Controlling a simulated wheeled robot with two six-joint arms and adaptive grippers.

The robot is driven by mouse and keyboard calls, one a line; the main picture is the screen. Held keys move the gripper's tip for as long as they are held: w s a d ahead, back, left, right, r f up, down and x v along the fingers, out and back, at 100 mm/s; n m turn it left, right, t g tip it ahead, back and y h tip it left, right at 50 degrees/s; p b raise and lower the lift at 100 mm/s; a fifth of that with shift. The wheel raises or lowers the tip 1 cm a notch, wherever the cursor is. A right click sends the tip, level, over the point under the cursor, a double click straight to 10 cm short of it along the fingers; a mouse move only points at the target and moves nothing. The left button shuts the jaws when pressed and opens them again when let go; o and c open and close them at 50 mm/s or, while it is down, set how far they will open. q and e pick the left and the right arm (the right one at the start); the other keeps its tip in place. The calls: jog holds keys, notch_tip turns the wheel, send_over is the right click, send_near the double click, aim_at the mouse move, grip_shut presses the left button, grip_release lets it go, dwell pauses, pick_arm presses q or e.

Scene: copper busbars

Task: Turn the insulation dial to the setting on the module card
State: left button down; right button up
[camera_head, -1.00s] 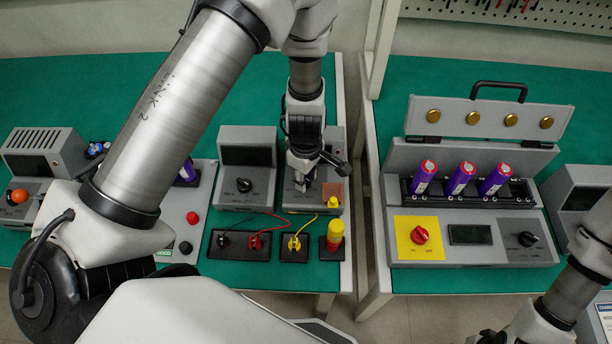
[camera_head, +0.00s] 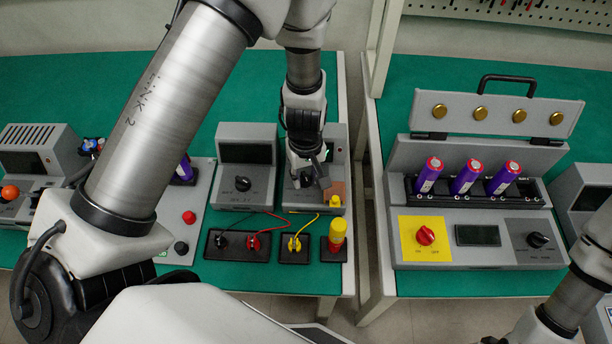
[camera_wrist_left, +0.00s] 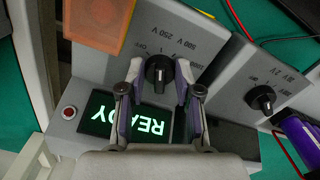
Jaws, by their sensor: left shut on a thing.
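The insulation dial (camera_wrist_left: 158,72) is a black knob on a grey sloped panel in the left wrist view. Labels OFF, 500 V and 250 V show around it; other markings are partly hidden. Its white mark shows, but the exact setting is unclear. My left gripper (camera_wrist_left: 159,66) has one finger on each side of the knob and is shut on it. In the head view my left gripper (camera_head: 308,178) covers the dial on the grey tester. The tester's display (camera_wrist_left: 127,115) reads READY in green, upside down. My right gripper is out of view. No module card is readable.
A second grey unit with a black knob (camera_head: 242,184) stands just left of the tester. Red, black and yellow plugs with leads (camera_head: 257,242) lie in front. An orange plate (camera_wrist_left: 97,22) is beside the dial. Battery cells (camera_head: 467,178) stand in the right bench's open case.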

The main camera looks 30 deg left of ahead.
aim_at(306, 178)
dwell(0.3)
pick_arm(q)
jog(key=c, duration=0.8)
grip_release()
jog(key=shift+r, duration=0.1)
notch_tip(306, 178, up, 12)
jog(key=shift+f, duration=0.15)
